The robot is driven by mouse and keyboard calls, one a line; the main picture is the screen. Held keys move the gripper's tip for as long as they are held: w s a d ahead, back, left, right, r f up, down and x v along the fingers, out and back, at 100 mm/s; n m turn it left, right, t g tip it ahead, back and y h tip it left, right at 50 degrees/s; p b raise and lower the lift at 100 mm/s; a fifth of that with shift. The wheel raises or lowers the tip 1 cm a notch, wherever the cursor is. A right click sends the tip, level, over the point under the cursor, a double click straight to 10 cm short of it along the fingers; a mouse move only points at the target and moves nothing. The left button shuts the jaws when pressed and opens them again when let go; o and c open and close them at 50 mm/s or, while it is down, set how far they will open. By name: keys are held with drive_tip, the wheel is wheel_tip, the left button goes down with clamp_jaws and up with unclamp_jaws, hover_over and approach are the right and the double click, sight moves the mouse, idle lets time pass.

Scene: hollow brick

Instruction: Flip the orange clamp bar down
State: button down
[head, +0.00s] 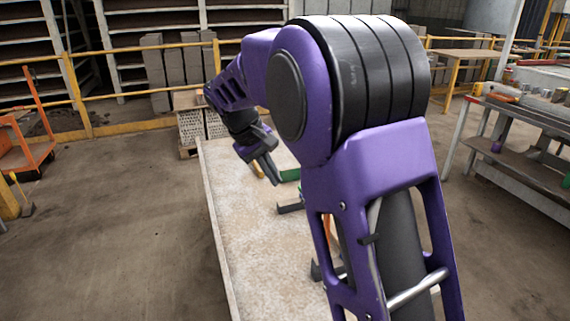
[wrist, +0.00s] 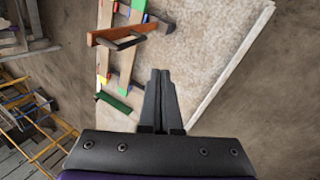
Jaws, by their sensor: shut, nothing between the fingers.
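The orange clamp bar (wrist: 112,35) shows in the wrist view at the upper left, lying across two pale wooden strips (wrist: 129,52). A dark handle-like bracket (wrist: 126,43) is beside it, and another dark piece (wrist: 160,22) is near its right end. In the head view only a sliver of orange (head: 327,228) shows beside my arm, which hides most of that area. My gripper (wrist: 161,72) is shut and empty, its fingertips right of and below the bar in the wrist view, apart from it. My gripper (head: 272,172) also shows in the head view over the table.
The pale speckled table (head: 250,262) has a raised edge and much bare surface at its left. A green piece (wrist: 114,102) lies left of my fingers. A dark bracket (head: 290,208) stands on the table. A metal workbench (head: 530,112) stands at the right.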

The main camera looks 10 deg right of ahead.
drive_tip(key=w+d+f+b, duration=0.2)
drive_tip(key=d+f, duration=0.5)
drive_tip(key=f, duration=0.1)
drive_tip(key=shift+d+f, duration=0.3)
drive_tip(key=shift+d+r, duration=0.1)
drive_tip(key=shift+r, duration=0.05)
idle(0.5)
